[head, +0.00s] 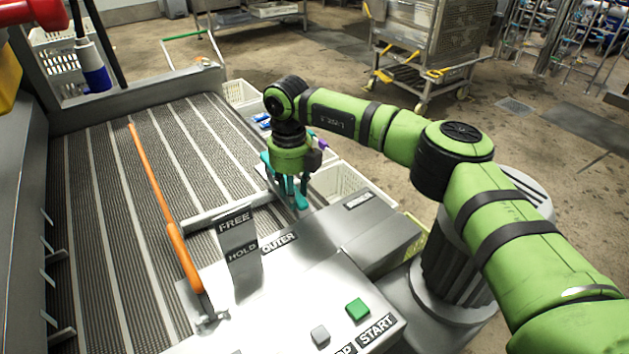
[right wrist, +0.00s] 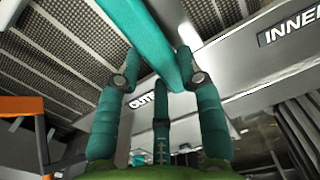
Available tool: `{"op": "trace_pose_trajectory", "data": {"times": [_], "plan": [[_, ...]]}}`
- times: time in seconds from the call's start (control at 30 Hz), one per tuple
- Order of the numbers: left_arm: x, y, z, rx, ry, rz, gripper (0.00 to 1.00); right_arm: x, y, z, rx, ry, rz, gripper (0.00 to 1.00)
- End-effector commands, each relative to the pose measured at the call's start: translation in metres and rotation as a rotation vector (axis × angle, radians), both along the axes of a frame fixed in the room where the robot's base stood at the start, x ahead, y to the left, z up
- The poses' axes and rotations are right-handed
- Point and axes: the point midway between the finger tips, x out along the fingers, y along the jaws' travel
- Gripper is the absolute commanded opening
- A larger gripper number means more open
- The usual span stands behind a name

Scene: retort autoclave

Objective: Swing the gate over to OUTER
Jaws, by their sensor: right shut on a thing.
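My right gripper (head: 296,198) is low over the right side of the belt, by the grey housing. In the right wrist view its fingertips (right wrist: 160,80) are shut on a broad teal bar (right wrist: 141,28), which runs from between them out over the belt and looks like the gate's arm. The bar's pivot is hidden. The OUTER label (head: 279,243) lies left of the gripper in the head view; a finger partly covers it in the wrist view (right wrist: 140,101). The INNER label (head: 359,201) is farther right. My left gripper is not in view.
A FREE/HOLD plate (head: 238,242) stands left of OUTER. Green START (head: 358,309) and grey (head: 320,335) buttons are on the near panel. A white crate (head: 340,182) sits behind the housing.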

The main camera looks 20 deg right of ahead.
Motion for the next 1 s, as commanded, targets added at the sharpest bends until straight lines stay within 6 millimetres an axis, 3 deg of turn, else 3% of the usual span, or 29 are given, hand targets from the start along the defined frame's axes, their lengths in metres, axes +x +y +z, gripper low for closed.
{"op": "trace_pose_trajectory", "data": {"times": [0.2,0.43,1.0], "plan": [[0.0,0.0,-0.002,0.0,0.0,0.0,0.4,-0.003,0.032,-0.001,0.002,0.003,-0.186,0.0],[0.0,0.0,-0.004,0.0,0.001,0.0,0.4,0.0,0.055,-0.001,0.002,0.002,-0.338,0.0],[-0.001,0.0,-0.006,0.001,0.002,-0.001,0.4,0.006,0.073,0.0,0.004,0.002,-0.464,0.0]]}}
